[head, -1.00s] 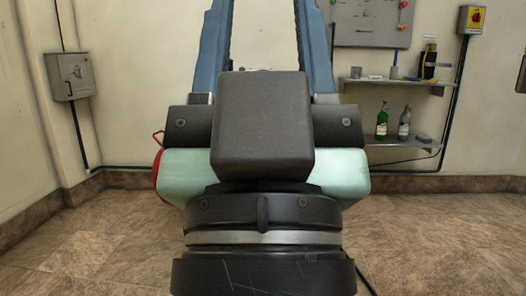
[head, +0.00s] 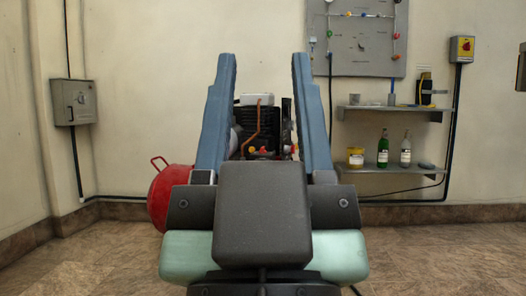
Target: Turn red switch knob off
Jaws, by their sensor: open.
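The red switch knob (head: 466,44) sits on a yellow plate on the front of a small grey box (head: 462,58), high on the back wall at the far right. It is small in the picture, and its exact turn position is hard to read. My gripper (head: 261,58) is open, with its two blue fingers spread and pointing up in the picture, in the centre. It is well to the left of the switch box and apart from it. Nothing is held between the fingers.
A red tank (head: 163,203) with a dark machine (head: 259,128) stands beyond my gripper, partly hidden by it. Right are a grey wall panel (head: 352,62) and two shelves (head: 388,169) with bottles. A grey cabinet (head: 75,102) hangs left. Floor at right is clear.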

